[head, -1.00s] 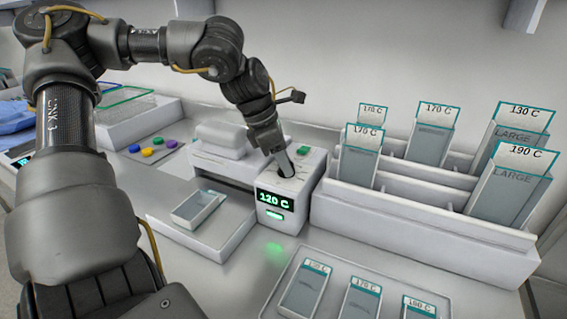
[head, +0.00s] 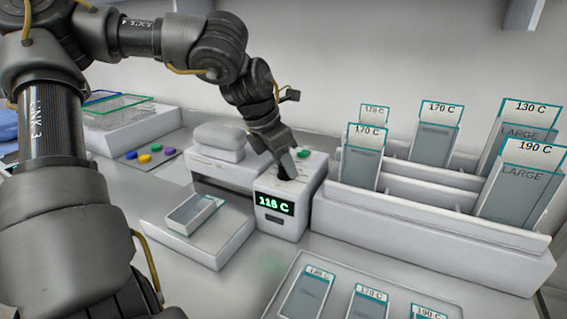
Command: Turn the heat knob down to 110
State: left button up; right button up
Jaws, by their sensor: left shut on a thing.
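The heat sealer's white control box (head: 283,222) stands at the centre. Its green display (head: 274,203) reads about 116 C; the last digit is hard to tell. My left gripper (head: 286,172) points down onto the top of the box and is shut on the heat knob, which is mostly hidden by the fingers. My right gripper is not in view.
A white rack (head: 430,225) with several temperature-labelled pouches stands right of the box. Coloured buttons (head: 150,153) lie farther left.

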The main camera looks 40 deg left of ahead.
pick_arm(q)
jog(key=o, duration=1)
jog(key=shift+v, duration=5.4)
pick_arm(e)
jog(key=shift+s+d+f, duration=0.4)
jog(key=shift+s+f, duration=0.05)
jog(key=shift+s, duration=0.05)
pick_arm(q)
jog(key=shift+p, duration=0.3)
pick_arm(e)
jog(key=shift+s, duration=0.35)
